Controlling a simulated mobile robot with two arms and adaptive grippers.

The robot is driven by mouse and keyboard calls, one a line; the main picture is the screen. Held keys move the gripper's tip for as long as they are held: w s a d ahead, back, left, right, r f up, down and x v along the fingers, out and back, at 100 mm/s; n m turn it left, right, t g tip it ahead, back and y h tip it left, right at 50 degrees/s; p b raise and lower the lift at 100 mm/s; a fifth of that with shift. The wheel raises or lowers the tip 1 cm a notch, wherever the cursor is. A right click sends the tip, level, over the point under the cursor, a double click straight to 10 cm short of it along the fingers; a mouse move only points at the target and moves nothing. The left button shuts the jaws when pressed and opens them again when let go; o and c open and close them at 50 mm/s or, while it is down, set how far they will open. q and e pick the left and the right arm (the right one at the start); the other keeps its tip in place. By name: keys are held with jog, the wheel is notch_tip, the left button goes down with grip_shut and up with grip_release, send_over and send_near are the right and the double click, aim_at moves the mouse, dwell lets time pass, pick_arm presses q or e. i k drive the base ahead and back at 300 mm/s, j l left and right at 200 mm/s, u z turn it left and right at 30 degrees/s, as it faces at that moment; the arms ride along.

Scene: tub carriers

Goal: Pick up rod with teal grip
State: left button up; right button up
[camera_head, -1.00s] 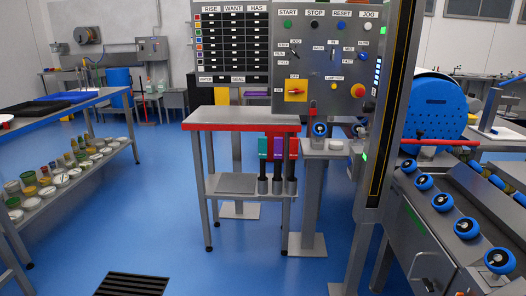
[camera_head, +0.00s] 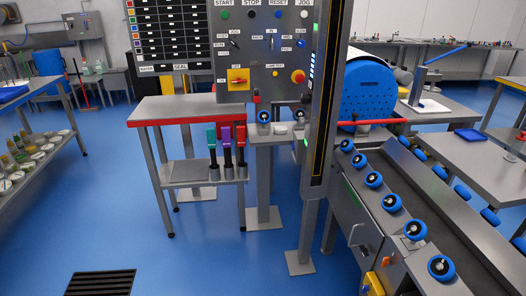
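Three upright rods stand in dark cup holders at the right end of a small table's lower shelf. The rod with the teal grip (camera_head: 211,136) is the leftmost. A purple-grip rod (camera_head: 226,138) is in the middle, and a red-grip rod (camera_head: 241,136) is on the right. The teal grip shows just below the red front edge of the table (camera_head: 180,108), clear of the other two. Neither of my grippers is in view.
A control panel (camera_head: 265,50) stands behind the table. A grey post (camera_head: 322,130) and a conveyor with blue rollers (camera_head: 374,180) stand to the right. A dark floor grate (camera_head: 100,284) lies front left. Blue floor is clear before the table.

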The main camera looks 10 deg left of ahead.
aim_at(210, 133)
jog(key=i+j+z, duration=0.15)
jog(key=j+z, duration=0.3)
jog(key=i+j+z, duration=0.1)
jog(key=j+z, duration=0.7)
jog(key=z, duration=0.15)
jog(key=j+z, duration=0.45)
